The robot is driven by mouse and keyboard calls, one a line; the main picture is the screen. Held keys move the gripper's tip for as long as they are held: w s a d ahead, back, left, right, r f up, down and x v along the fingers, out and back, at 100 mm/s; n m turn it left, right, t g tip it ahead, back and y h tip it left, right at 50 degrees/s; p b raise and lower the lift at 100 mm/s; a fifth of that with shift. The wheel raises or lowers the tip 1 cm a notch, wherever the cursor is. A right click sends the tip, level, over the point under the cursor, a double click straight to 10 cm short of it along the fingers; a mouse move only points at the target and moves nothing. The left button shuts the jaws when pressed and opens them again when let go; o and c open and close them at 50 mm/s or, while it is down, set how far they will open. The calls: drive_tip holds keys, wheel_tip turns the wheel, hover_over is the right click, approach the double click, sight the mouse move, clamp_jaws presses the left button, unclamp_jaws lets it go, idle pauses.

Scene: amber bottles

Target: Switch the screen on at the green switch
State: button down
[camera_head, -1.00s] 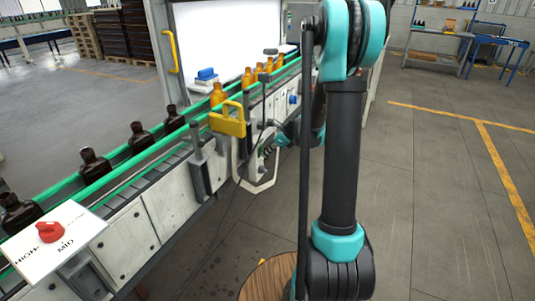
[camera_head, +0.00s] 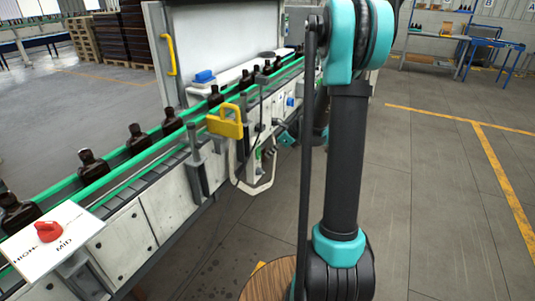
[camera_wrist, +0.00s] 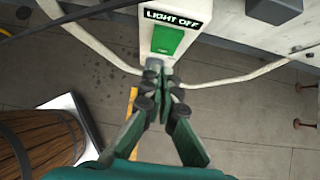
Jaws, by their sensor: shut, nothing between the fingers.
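The green switch (camera_wrist: 168,40) is on a pale box below a black label reading LIGHT OFF, at the top of the wrist view. My gripper (camera_wrist: 158,70) is shut and empty, its fingertips just below the switch's lower edge. I cannot tell whether they touch it. The screen (camera_head: 225,30) is the large upright panel behind the conveyor in the head view. It looks dull grey-white, not glowing, and the bottles before it look dark.
The conveyor (camera_head: 92,190) with green rails carries several dark bottles (camera_head: 135,137). A yellow box (camera_head: 225,121) juts from its side, and a red knob (camera_head: 48,231) sits on a white plate. A wooden barrel (camera_wrist: 40,140) stands lower left in the wrist view. Open floor lies right.

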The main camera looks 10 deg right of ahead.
sight(259, 153)
drive_tip(key=v, duration=1.1)
drive_tip(key=shift+s+d+f, duration=0.2)
drive_tip(key=shift+d+f, duration=0.1)
drive_tip(key=shift+f, duration=0.1)
drive_tip(key=shift+s+d+f, duration=0.15)
drive_tip(key=shift+f, duration=0.4)
drive_tip(key=w+a+r+x, duration=0.1)
drive_tip(key=x, duration=1.2)
drive_tip(key=shift+w+a+r, duration=0.2)
drive_tip(key=shift+a+r, duration=0.15)
drive_tip(key=shift+r, duration=0.1)
